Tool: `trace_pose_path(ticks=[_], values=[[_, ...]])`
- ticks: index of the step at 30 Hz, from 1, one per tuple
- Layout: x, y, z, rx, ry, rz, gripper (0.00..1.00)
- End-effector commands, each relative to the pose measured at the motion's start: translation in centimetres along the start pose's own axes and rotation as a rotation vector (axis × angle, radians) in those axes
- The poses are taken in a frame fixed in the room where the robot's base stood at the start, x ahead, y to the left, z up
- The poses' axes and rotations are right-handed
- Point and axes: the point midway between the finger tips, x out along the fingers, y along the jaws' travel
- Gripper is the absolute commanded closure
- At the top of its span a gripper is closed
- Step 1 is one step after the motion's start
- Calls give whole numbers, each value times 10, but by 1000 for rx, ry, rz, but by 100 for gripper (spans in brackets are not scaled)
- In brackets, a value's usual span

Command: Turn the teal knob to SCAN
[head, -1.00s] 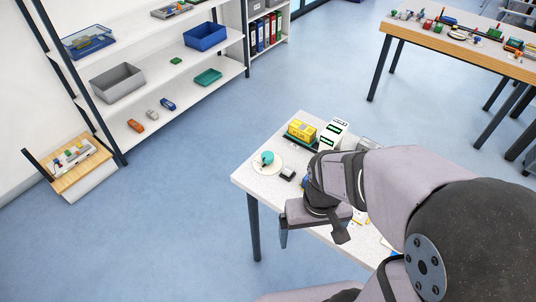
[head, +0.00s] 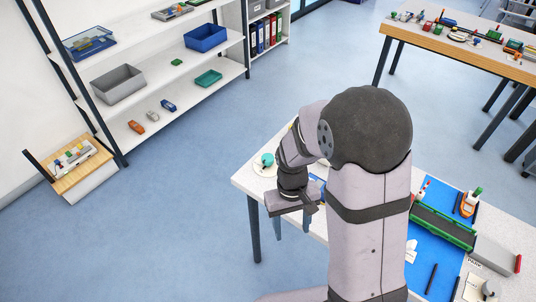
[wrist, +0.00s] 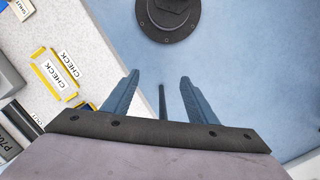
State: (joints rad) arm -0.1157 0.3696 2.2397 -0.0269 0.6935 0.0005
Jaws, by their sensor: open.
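The teal knob (head: 267,160) sits on a round white dial plate (head: 258,170) at the far left corner of the white table in the head view. The markings on the dial are too small to read, so its setting cannot be told. My gripper (head: 292,225) is open and empty, at the table's left edge, below and right of the knob in the picture and apart from it. In the wrist view my gripper's two blue-grey fingers (wrist: 159,82) stand apart with floor between them. The knob is not in the wrist view.
Yellow-edged CHECK labels (wrist: 58,68) lie on the tabletop in the wrist view. My arm hides the table's middle. Shelves (head: 160,75) stand at the back left, across open floor.

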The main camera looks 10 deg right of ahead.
Motion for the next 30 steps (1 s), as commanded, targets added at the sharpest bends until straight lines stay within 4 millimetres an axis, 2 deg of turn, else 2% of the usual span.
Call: trace_pose_path(ticks=[1, 5, 6, 8, 9, 12, 15, 20, 30], values=[[1, -1, -32, -8, 39, 8, 47], [-12, 1, -110, 1, 180, 23, 47], [-20, 2, -133, 9, 232, 26, 47], [-39, 4, -165, 25, 315, 28, 47], [-54, 4, -184, 34, 371, 29, 47], [-85, 6, -219, 64, 486, 26, 47], [-94, 7, -233, 108, 545, 13, 47], [-95, 6, -234, 142, 555, 2, 47], [-80, 8, -243, 141, 550, 3, 47]])
